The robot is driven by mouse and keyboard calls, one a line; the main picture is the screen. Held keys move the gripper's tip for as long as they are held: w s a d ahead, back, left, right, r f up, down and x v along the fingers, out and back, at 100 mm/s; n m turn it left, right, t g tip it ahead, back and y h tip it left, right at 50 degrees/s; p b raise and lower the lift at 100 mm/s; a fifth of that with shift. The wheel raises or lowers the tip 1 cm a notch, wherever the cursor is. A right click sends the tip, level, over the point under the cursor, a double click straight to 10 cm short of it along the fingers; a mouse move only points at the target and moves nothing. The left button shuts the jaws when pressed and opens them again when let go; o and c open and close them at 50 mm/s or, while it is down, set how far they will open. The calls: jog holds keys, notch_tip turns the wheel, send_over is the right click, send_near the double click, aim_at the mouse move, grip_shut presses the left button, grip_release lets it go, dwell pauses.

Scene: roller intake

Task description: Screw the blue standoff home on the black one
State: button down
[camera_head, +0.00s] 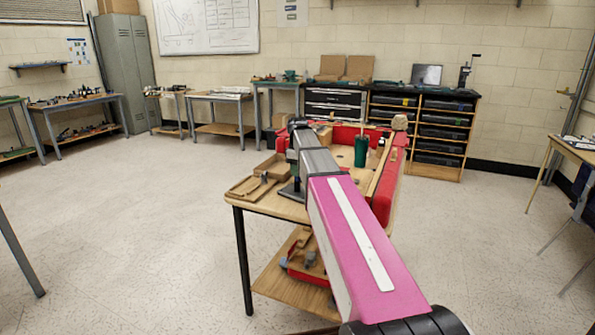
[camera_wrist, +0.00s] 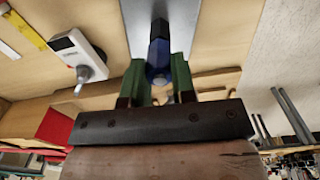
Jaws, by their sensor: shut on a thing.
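In the wrist view the blue standoff (camera_wrist: 157,60) sits between the two green fingers of my gripper (camera_wrist: 159,68), which is shut on it. The black standoff (camera_wrist: 159,29) is in line with the blue one, just beyond its far end, in front of a grey plate (camera_wrist: 182,18). The two look end to end. I cannot tell whether a gap is left between them. In the head view my arm reaches over the wooden workbench, and both standoffs are too small or hidden to make out there.
A white device with a dial (camera_wrist: 75,55) is left of my gripper in the wrist view. Floor is clear around the bench.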

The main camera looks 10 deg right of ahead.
jog(key=shift+m, duration=1)
jog(key=m, duration=0.3)
jog(key=shift+m, duration=0.8)
jog(key=m, duration=0.4)
jog(key=shift+m, duration=0.3)
jog(key=c, duration=0.9)
grip_release()
